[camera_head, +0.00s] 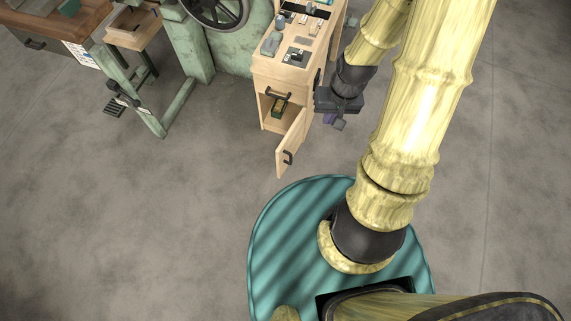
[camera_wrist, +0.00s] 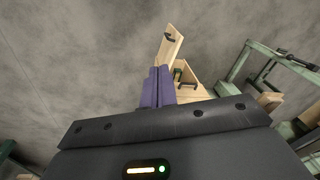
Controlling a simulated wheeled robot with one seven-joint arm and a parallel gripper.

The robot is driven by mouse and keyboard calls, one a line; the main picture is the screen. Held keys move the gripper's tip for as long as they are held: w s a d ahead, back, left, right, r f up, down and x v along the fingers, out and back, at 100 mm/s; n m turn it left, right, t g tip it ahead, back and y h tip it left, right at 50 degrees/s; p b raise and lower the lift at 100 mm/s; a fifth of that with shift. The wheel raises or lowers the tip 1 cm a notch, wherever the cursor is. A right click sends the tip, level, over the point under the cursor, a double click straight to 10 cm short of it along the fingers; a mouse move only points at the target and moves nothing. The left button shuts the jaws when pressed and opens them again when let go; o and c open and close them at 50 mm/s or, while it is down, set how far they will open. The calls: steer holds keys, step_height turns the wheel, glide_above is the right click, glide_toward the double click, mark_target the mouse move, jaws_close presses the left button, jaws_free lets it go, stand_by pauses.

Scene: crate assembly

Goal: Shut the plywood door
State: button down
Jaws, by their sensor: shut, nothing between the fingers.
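The plywood door (camera_head: 291,143) stands open on the front of the plywood cabinet (camera_head: 290,72). It swings out toward me from the cabinet's right side and carries a dark handle (camera_head: 287,157). In the wrist view the door (camera_wrist: 169,45) and its handle (camera_wrist: 170,37) show just beyond the fingers. My gripper (camera_head: 338,122) hangs right of the door and cabinet, apart from the door in the head view. In the wrist view its purple fingers (camera_wrist: 157,88) are together and empty. Whether they touch the door cannot be told there.
A green and yellow box (camera_head: 279,106) sits inside the open compartment. Small items lie on the cabinet top. A green machine (camera_head: 197,45) stands to the left. The floor in front is clear.

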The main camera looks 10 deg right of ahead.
steer(key=w+f+m+t+y+b, duration=0.2)
steer(key=f+m+y+b, duration=0.1)
steer(key=f+b, duration=1.2)
steer(key=w+f+m+t+y+b, duration=0.3)
steer(key=f+b, duration=1.3)
steer(key=f, duration=1.2)
steer(key=shift+w+a+f, duration=0.15)
steer(key=shift+w+a, duration=0.15)
steer(key=shift+w, duration=0.05)
steer(key=b, duration=0.5)
glide_toward(280, 157)
step_height(280, 157, down, 4)
steer(key=w+a, duration=0.1)
steer(key=w+a+b, duration=0.1)
steer(key=a, duration=0.1)
steer(key=shift+f, duration=0.15)
steer(key=shift+w+a, duration=0.2)
steer(key=shift+a, duration=0.1)
steer(key=shift+w, duration=0.15)
